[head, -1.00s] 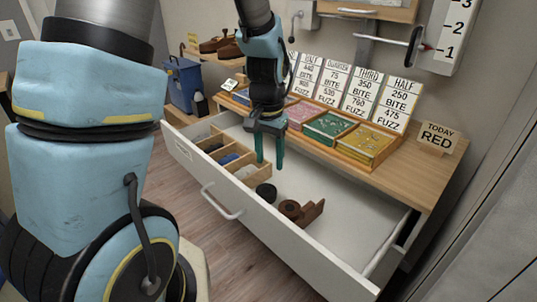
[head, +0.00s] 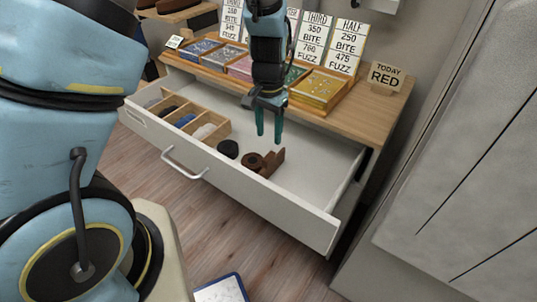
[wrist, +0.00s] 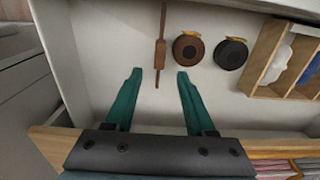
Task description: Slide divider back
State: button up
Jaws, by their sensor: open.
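A dark brown wooden piece (head: 275,160), which looks like the divider, stands in the open drawer (head: 300,195). In the wrist view the divider (wrist: 160,52) appears as a thin strip with a wider middle. My gripper (head: 269,138) is open and empty above the drawer, just behind the divider in the head view. In the wrist view the near end of the strip shows between the fingertips of my gripper (wrist: 159,74); I cannot tell the height gap. A brown round item (wrist: 188,48) and a black round item (wrist: 231,53) lie beside the divider.
A wooden compartment tray (head: 213,133) fills the drawer's left end. The drawer's right part is bare. The desktop (head: 370,118) above holds trays of coloured packets, price cards and a "TODAY RED" sign (head: 386,77). A grey panelled surface (head: 455,170) stands at the right.

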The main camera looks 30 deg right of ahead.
aim_at(269, 156)
notch_tip(269, 156, down, 10)
jog(key=shift+r+p, duration=0.25)
jog(key=shift+p, duration=0.55)
jog(key=shift+c, duration=0.2)
grip_shut()
dwell(0.8)
